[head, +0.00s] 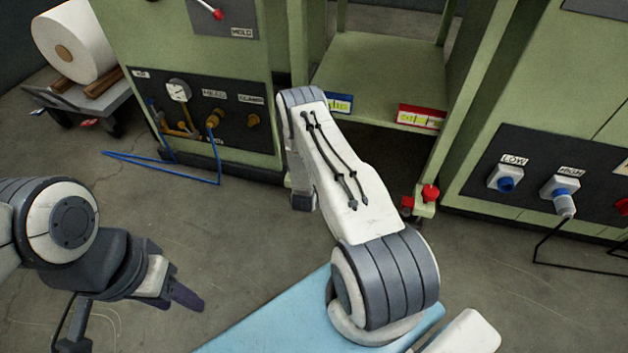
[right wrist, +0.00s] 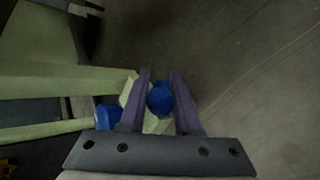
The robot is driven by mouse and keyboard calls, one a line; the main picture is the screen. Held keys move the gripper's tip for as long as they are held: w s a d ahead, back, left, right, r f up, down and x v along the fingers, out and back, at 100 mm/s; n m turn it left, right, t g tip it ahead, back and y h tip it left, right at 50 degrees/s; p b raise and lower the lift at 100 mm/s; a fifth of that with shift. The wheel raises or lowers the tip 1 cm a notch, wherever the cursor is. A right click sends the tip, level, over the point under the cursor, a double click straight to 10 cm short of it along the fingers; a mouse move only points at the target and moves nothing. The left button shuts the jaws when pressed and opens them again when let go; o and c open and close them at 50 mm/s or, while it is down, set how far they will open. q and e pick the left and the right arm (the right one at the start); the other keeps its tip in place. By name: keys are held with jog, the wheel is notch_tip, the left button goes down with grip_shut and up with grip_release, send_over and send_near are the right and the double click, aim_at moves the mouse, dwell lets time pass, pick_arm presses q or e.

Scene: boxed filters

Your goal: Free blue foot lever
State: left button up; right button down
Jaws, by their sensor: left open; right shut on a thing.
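In the right wrist view, a round blue knob (right wrist: 160,98), which looks like the blue foot lever's end, sits between the two purple fingers of my right gripper (right wrist: 160,92). The gripper is shut on it. A second blue part (right wrist: 109,117) lies just left of the fingers, beside a pale green bracket (right wrist: 130,92) partly hidden behind them. In the head view my right arm hides the blue lever and the right gripper. My left gripper (head: 178,290) is open and empty over the floor at lower left, well away from the machine.
A red foot lever (head: 430,193) stands by the right machine leg. A green shelf (head: 375,75) holds a blue-edged box (head: 339,103) and a red-edged box (head: 422,117). A blue hose (head: 165,169) lies on the floor at left. A cart (head: 85,100) carries a white roll (head: 72,42).

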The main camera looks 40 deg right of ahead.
jog(key=c, duration=0.6)
grip_release()
jog(key=p+v, duration=0.5)
jog(key=v, duration=0.5)
jog(key=shift+s+a+r, duration=0.1)
jog(key=shift+a, duration=0.05)
